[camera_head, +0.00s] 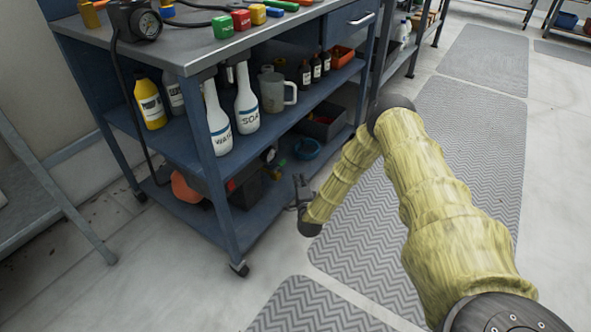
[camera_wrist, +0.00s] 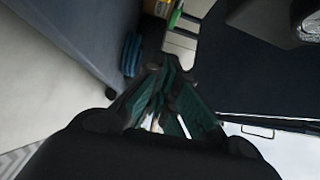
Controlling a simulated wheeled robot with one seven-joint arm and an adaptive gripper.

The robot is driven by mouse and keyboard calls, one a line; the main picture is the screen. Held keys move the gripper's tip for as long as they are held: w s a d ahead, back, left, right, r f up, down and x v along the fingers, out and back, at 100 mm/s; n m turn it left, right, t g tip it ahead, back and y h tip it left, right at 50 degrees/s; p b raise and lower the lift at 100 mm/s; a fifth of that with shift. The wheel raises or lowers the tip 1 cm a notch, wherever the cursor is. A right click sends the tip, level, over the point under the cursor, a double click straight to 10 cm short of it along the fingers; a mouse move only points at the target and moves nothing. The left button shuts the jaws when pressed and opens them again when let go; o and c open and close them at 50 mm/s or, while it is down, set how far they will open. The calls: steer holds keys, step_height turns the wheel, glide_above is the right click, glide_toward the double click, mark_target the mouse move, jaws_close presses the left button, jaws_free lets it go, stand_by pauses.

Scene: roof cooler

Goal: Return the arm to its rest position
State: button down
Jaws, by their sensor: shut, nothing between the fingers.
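My arm, in a yellow sleeve, reaches forward in the head view, bends at a dark elbow and folds back down to the left. My gripper (camera_head: 299,185) is at its end, beside the right side of the blue cart (camera_head: 215,175), near the lower shelf. In the wrist view my gripper (camera_wrist: 172,68) shows dark green fingers drawn together with nothing held. Whether the gripper touches the cart cannot be told from these views.
The cart carries white spray bottles (camera_head: 246,105), a yellow bottle (camera_head: 150,102), a clear jug (camera_head: 273,93) and coloured blocks (camera_head: 241,20).

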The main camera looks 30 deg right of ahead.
steer(key=s+a+f+n+g+y+p, duration=0.1)
steer(key=s+a+f+n+g+y, duration=0.1)
steer(key=s+a+n, duration=0.35)
steer(key=s+a+f+n+g+y+p, duration=0.1)
steer(key=s+a+f+n+g+y, duration=0.15)
steer(key=s+a, duration=0.6)
steer(key=s+a+f+n+g+y+p, duration=0.1)
steer(key=s+a+f+n+g+y, duration=0.15)
steer(key=s+a, duration=0.5)
steer(key=s+r+n+g, duration=0.3)
steer(key=s+n, duration=0.1)
steer(key=s, duration=0.6)
steer(key=s+r+n+g, duration=0.2)
steer(key=s+n+g, duration=0.15)
steer(key=s, duration=0.65)
steer(key=s+r+n+g, duration=0.3)
steer(key=s+n+g, duration=0.1)
steer(key=s, duration=0.7)
step_height(320, 180, up, 37)
steer(key=p, duration=3.8)
steer(key=shift+w+d+m+h, duration=0.3)
steer(key=shift+w+d+h, duration=0.05)
steer(key=shift+w+h, duration=0.05)
steer(key=shift+f+t, duration=0.1)
steer(key=shift+t, duration=0.15)
